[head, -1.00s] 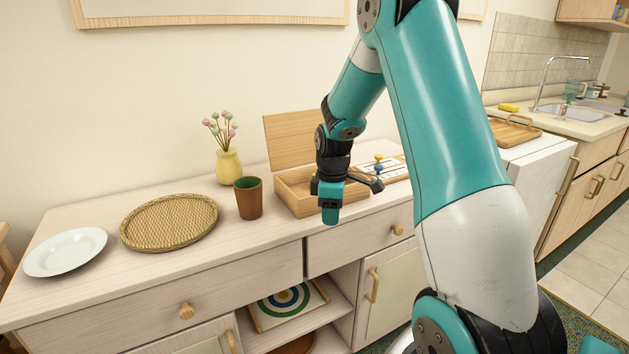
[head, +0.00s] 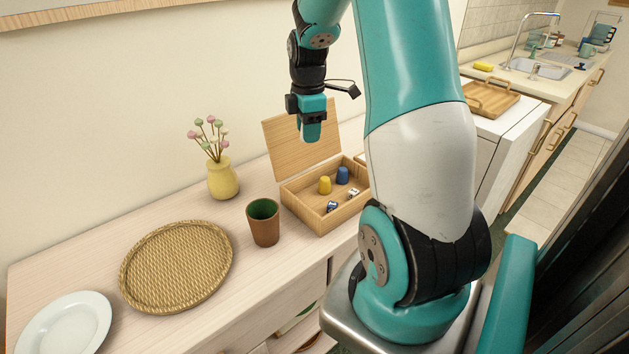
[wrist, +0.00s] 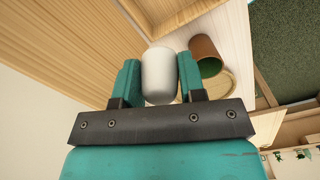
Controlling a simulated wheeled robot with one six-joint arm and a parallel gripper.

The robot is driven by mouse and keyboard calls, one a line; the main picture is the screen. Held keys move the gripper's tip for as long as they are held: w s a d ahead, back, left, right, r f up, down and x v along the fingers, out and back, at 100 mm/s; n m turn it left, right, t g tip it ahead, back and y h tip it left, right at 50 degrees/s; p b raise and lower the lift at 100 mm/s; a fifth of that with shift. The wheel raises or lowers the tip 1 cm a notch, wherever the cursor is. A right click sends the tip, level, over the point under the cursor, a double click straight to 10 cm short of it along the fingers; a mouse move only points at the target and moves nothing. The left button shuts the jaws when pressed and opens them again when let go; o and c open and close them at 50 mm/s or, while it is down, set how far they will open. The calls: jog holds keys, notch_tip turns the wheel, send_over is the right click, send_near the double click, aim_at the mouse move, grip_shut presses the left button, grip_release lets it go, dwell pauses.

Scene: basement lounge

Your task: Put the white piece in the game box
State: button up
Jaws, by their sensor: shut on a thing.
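The game box (head: 342,217) is a light wooden box on the cabinet top, with its lid (head: 292,150) standing open at the back. Inside it are a yellow piece (head: 324,185), a blue piece (head: 343,175), a blue die (head: 332,207) and a white die (head: 353,192). My gripper (head: 311,130) is raised above the box, in front of the lid, pointing down. In the wrist view, it is shut on the white piece (wrist: 158,78), a smooth rounded peg between the two teal fingers. In the head view, the fingers mostly hide the piece.
A brown cup (head: 264,230) with a green inside stands just left of the box. A yellow vase (head: 223,180) with flowers is behind it. A wicker tray (head: 177,265) and a white plate (head: 65,325) lie farther left. My arm hides the cabinet right of the box.

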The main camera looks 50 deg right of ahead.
aim_at(308, 202)
jog(key=shift+w+f, duration=0.1)
jog(key=shift+w, duration=0.05)
notch_tip(308, 202, down, 20)
jog(key=shift+r+p, duration=0.25)
jog(key=shift+p, duration=0.7)
jog(key=o, duration=0.5)
jog(key=shift+f, duration=0.15)
jog(key=shift+c, duration=0.2)
jog(key=shift+o, duration=0.8)
